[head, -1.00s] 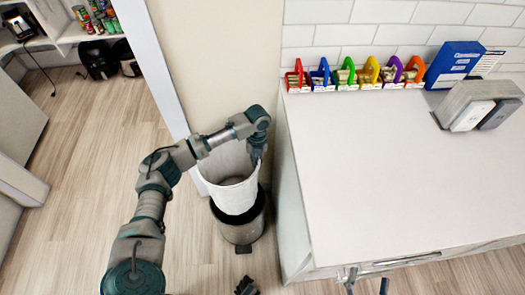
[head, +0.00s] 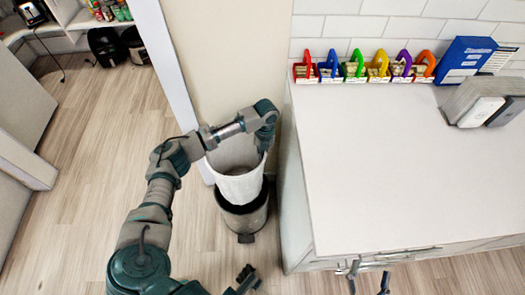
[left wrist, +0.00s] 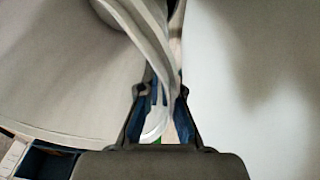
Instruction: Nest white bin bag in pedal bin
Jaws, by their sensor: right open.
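The white bin bag (head: 237,187) is an open, tub-shaped liner and hangs upright above the pedal bin. My left gripper (head: 262,147) is at its right rim in the head view. The left wrist view shows the bag's pale rim (left wrist: 152,35) running between the fingers of my left gripper (left wrist: 160,95), shut on it. The dark grey pedal bin (head: 246,224) stands on the floor below. The bag's lower end overlaps the bin's mouth in the picture; how deep it reaches I cannot tell. My right gripper (head: 368,272) is open and empty at the bottom edge.
A white counter (head: 400,170) stands close to the bin's right, with several coloured holders (head: 378,68) along its back. A beige wall (head: 215,60) is behind the bin. The wooden floor (head: 90,185) to the left is clear.

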